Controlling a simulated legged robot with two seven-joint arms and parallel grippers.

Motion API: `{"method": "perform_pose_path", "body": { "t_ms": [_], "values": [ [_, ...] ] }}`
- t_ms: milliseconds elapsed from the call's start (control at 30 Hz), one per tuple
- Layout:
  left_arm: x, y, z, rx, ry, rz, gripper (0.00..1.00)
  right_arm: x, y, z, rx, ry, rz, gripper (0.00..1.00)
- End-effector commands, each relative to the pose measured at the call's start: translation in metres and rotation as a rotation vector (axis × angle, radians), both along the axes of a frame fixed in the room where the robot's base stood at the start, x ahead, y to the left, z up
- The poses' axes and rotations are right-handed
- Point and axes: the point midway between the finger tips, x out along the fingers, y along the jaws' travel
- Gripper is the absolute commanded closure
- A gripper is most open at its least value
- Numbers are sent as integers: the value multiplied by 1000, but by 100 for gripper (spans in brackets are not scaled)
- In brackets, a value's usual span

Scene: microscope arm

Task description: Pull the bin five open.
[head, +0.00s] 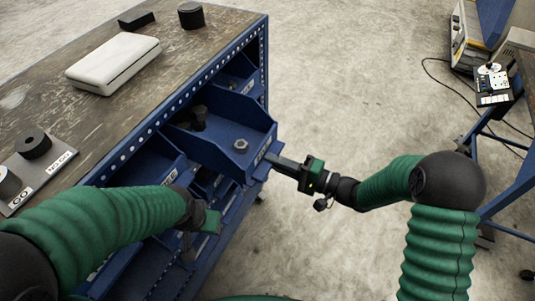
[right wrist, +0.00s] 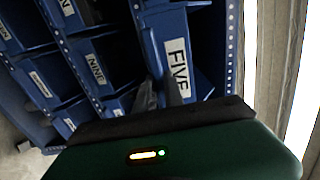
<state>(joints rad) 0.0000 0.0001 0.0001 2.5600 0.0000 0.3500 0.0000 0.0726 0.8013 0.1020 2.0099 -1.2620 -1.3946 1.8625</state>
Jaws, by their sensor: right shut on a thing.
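Bin five (head: 228,152) is a blue open-topped bin that sticks out from the front of the blue cabinet. A dark bolt-like part and a light hex nut lie in it. Its white FIVE label (right wrist: 177,65) shows in the right wrist view. My right gripper (head: 271,160) is shut on the front lip of bin five; its dark fingers also show in the right wrist view (right wrist: 160,93), just below the label. My left gripper (head: 208,221) hangs in front of the lower bins at the left; its fingers are too hidden to read.
The cabinet's wooden top (head: 45,85) holds a white case (head: 114,63), a black cylinder (head: 191,15) and a black block (head: 136,21). Other labelled bins, such as nine (right wrist: 97,70), sit beside and below.

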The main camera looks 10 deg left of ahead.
Motion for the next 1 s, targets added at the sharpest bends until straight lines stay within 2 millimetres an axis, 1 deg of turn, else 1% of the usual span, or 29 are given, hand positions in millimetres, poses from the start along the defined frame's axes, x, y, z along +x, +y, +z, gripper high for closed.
{"method": "perform_pose_path", "body": {
  "t_ms": [33, 267, 300, 467, 867, 967, 1000],
  "values": [
    [0, 0, 0, 0, 0, 0, 64, -2, 0, -5, -5, 9, 4, 100],
    [0, 0, -1, 0, 0, 0, 64, -2, 0, -5, -6, 9, 4, 100],
    [0, 0, -1, 0, 0, 0, 64, -2, 0, -5, -6, 9, 4, 86],
    [0, 0, -1, 0, 0, 0, 64, -1, 0, -4, -4, 6, 3, 65],
    [0, 0, 0, 0, 0, 0, 64, -1, 0, -1, -2, 2, 1, 65],
    [0, 0, 1, 0, 0, 0, 64, -2, -5, 0, -2, 2, -1, 65],
    [0, 0, 2, 0, 0, 0, 64, -3, -9, 0, -2, 2, -2, 65]
  ]
}}
